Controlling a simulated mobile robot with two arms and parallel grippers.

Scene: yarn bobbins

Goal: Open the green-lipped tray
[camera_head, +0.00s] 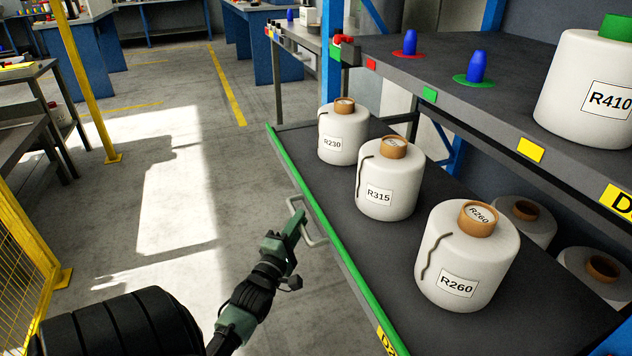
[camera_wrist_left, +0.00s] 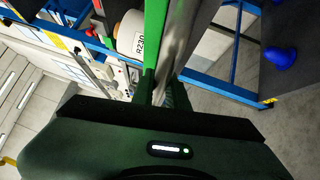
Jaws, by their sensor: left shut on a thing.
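The green-lipped tray (camera_head: 330,226) is a dark, flat pull-out shelf with a green front edge and a grey bar handle (camera_head: 315,238). It stands out well past the edge of the shelf above. Three white bobbins stand upright on it: R230 (camera_head: 338,147), R315 (camera_head: 378,197) and R260 (camera_head: 452,280). My left gripper (camera_head: 297,222) is shut on the handle, just outside the green edge. In the left wrist view the green lip (camera_wrist_left: 155,35) and the R230 bobbin (camera_wrist_left: 130,35) show beyond the fingers. My right gripper is not in view.
The upper shelf (camera_head: 450,88) carries blue cones and a large R410 bobbin (camera_head: 580,95). More bobbins (camera_head: 524,218) stand deeper behind R260. A yellow fence (camera_head: 25,265) is at the left. The floor (camera_head: 180,200) left of the tray is clear.

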